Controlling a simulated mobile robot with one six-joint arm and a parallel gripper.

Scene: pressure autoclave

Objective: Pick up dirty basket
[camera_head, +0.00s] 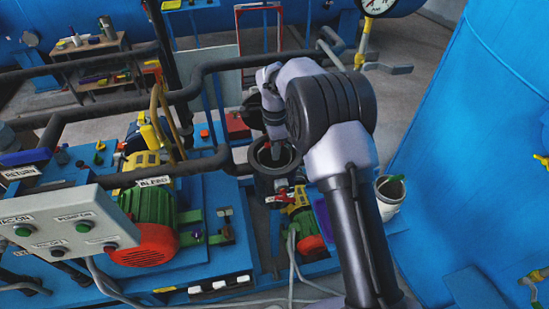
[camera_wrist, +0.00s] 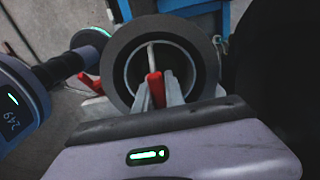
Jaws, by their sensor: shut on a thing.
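My gripper (camera_wrist: 157,90) is shut on a red handle (camera_wrist: 155,86) in the wrist view. The handle stands over a pale, round basket (camera_wrist: 133,68), which I take to be the dirty basket. The basket sits inside the opening of a dark, thick-walled round housing (camera_wrist: 119,50). In the head view the same housing (camera_head: 262,165) is below the end of my arm, and red shows in its mouth. The basket's lower part is hidden inside the housing, and my gripper's fingers cover part of the handle.
A pale bucket (camera_head: 391,191) with a green-handled thing in it stands right of my arm. Black pipes (camera_head: 190,92), a green-and-red pump motor (camera_head: 150,225) and a control box (camera_head: 62,232) lie to the left. A large blue tank (camera_head: 480,130) bounds the right.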

